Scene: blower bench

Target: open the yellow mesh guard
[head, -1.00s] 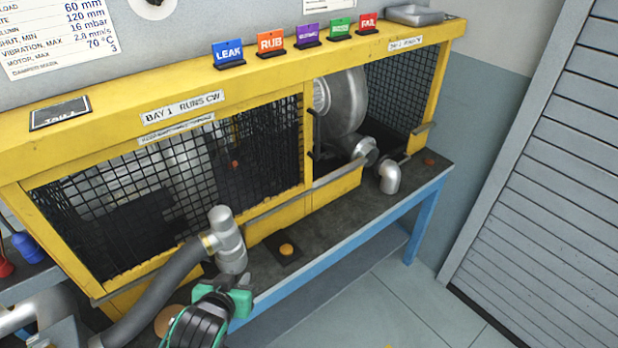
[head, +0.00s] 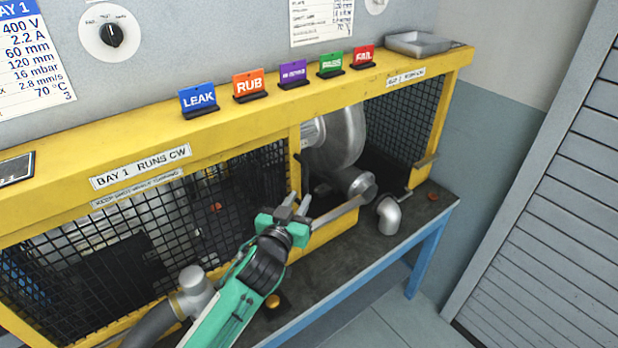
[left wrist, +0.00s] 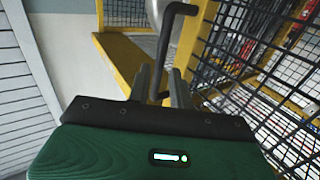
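The yellow mesh guard of bay 1 (head: 150,215) stands shut across the left part of the bench in the head view, with black mesh in a yellow frame. Its mesh (left wrist: 245,45) also shows at the right of the left wrist view. A black bar handle (left wrist: 164,45) sticks out from the yellow frame edge. My left gripper (head: 296,202) is at the guard's right edge, by the middle post. In the left wrist view its two fingers (left wrist: 160,85) are apart, with the lower handle between them; contact cannot be told. My right gripper is out of view.
A grey blower (head: 345,140) sits in the open bay to the right. A grey hose with a metal end (head: 193,290) stands in front of the guard. A pipe elbow (head: 388,213) lies on the bench. Coloured tags, such as LEAK (head: 199,99), line the top beam.

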